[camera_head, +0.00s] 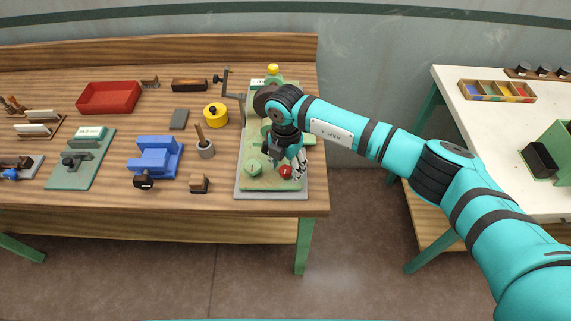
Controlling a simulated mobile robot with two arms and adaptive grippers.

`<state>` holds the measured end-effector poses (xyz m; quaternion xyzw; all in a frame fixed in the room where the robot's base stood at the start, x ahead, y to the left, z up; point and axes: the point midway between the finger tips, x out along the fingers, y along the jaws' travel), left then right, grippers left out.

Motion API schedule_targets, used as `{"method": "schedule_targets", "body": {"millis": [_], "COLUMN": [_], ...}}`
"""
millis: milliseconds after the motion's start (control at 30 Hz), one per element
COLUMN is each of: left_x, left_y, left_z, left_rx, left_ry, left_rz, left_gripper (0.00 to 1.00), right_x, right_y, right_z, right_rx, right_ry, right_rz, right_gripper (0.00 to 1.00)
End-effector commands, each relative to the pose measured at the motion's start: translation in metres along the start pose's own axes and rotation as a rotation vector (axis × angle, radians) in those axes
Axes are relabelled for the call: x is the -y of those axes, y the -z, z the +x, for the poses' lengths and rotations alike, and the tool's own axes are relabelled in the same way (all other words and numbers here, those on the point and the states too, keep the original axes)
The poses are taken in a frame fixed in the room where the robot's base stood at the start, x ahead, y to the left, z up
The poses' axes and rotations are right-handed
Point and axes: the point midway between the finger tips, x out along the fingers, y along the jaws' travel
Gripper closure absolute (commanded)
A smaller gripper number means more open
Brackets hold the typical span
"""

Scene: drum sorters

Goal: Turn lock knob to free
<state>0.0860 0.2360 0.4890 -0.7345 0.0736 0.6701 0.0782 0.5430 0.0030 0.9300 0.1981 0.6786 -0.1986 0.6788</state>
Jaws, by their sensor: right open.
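A green machine on a grey base plate (243,193) stands at the right end of the wooden bench. A red knob (286,172) and a pale green round knob (253,167) sit at its front. I cannot tell for sure which one is the lock knob, or its setting. My right gripper (288,161) points down over the machine, just above and behind the red knob. It is open; I cannot tell whether it touches the knob. My right wrist and arm hide part of the machine's middle. My left gripper is not in view.
A grey crank arm (231,92) and a yellow round tin (215,115) stand left of the machine. A cup with a brush (205,148), a blue vise (155,157) and a red tray (109,98) lie further left. A white table (490,120) is at the right.

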Motion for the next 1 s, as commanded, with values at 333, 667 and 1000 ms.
{"method": "schedule_targets", "body": {"millis": [333,667,1000], "left_x": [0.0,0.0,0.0], "left_y": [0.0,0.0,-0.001], "left_z": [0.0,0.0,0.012], "left_rx": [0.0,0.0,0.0], "left_ry": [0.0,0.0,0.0], "left_rz": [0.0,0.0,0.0], "left_gripper": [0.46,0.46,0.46], "right_x": [0.0,0.0,0.0], "right_y": [0.0,0.0,0.0], "right_z": [0.0,0.0,0.002], "right_rx": [0.0,0.0,0.0], "right_ry": [0.0,0.0,0.0], "right_rz": [0.0,-0.001,-0.074], "right_gripper": [0.62,0.99,0.99]}}
